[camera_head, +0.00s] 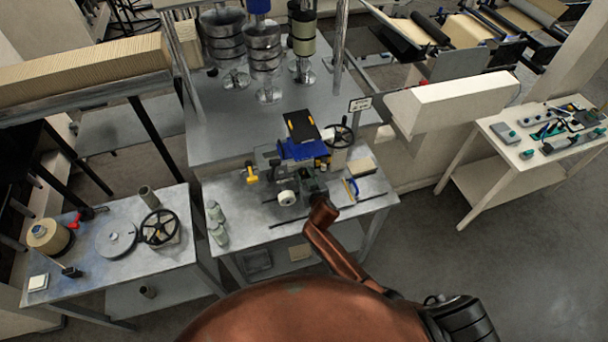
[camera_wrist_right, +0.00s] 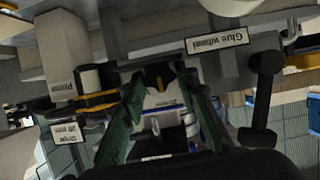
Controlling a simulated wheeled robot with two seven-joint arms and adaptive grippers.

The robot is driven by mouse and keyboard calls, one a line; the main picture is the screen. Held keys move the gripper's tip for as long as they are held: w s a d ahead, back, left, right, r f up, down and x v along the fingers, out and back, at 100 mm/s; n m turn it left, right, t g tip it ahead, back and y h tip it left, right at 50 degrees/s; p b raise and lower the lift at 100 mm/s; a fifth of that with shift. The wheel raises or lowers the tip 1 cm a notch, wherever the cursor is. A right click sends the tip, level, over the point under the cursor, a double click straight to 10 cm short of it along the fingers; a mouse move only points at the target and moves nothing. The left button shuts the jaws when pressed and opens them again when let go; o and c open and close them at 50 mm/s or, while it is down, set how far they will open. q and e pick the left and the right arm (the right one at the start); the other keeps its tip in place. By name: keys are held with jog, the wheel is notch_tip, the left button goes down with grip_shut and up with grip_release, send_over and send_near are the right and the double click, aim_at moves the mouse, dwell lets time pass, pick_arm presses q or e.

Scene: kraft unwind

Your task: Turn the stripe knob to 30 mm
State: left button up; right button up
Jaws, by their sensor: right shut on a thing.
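My right gripper (camera_head: 309,180) reaches over the small metal bench, at the glue unit. In the right wrist view its two green fingers (camera_wrist_right: 162,76) are shut on a small part with a yellow mark (camera_wrist_right: 160,84), which seems to be the stripe knob; the fingers hide most of it. A small stripe label (camera_wrist_right: 67,133) hangs upside down at the left of this view; its number looks like 20 mm, but the print is tiny. My left gripper is in neither view.
A white roll (camera_head: 287,198), a handwheel (camera_head: 340,135) and grey bottles (camera_head: 218,233) crowd the bench. A side table (camera_head: 120,268) stands at left. Open floor lies at right.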

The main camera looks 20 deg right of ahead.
jog(key=shift+a+f+n+h+b, duration=0.2)
jog(key=shift+n+h+b, duration=0.55)
jog(key=shift+b, duration=0.45)
jog(key=n+h+b, duration=0.1)
jog(key=n+b, duration=0.1)
jog(key=b, duration=0.1)
jog(key=n+t+h+b, duration=0.1)
jog(key=n+b, duration=0.1)
jog(key=b, duration=0.1)
jog(key=shift+a+f+n+h, duration=0.2)
jog(key=shift+n+h, duration=0.05)
jog(key=shift+n+t+h+b, duration=0.3)
jog(key=shift+n+h+b, duration=0.2)
jog(key=shift+n+b, duration=0.85)
jog(key=shift+r+m+b, duration=0.1)
jog(key=shift+m+b, duration=0.15)
jog(key=shift+b, duration=0.1)
jog(key=o, duration=1.1)
jog(key=shift+a, duration=0.1)
jog(key=shift+o, duration=0.2)
jog(key=shift+s, duration=0.15)
jog(key=v, duration=0.7)
